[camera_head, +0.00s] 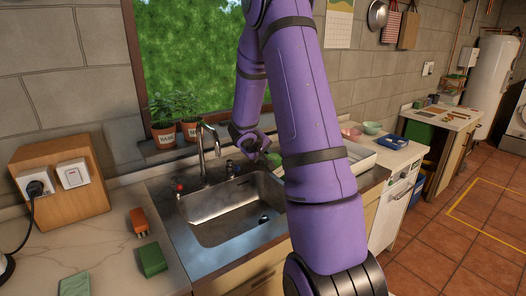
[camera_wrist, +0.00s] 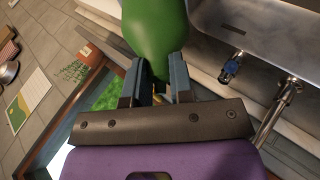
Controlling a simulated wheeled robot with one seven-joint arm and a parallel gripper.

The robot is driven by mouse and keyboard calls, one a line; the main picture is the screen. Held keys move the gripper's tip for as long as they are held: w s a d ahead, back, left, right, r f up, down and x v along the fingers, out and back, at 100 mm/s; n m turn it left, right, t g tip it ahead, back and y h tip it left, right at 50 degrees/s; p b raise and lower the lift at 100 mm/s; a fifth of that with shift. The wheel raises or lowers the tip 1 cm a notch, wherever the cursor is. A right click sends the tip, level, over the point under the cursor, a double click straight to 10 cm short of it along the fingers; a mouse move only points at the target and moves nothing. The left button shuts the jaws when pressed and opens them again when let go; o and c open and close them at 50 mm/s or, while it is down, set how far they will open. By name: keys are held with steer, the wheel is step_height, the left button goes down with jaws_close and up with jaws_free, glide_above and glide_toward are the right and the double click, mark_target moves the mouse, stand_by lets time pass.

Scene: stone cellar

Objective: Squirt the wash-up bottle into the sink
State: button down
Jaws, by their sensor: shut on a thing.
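The green wash-up bottle (camera_wrist: 155,30) is between my gripper's two fingers (camera_wrist: 155,80) in the wrist view, and they are shut on it. The sink's edge also shows in the wrist view (camera_wrist: 260,25).
A tall tap (camera_head: 203,160) stands behind the basin, with a red knob (camera_head: 180,187) to its left. Potted plants (camera_head: 163,135) stand on the window sill. A white tray (camera_head: 355,160) is right of my arm.

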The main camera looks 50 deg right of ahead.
steer(key=shift+f+n+g+h, duration=0.3)
steer(key=shift+f+h, duration=0.9)
steer(key=shift+f, duration=0.1)
steer(key=shift+d+f+n+h, duration=0.15)
steer(key=shift+f+n+h, duration=0.25)
steer(key=shift+f+h, duration=1.1)
step_height(320, 180, down, 7)
steer(key=n+h, duration=0.2)
steer(key=h, duration=0.3)
steer(key=shift+r+h, duration=0.15)
steer(key=shift+h, duration=0.15)
stand_by(3.1)
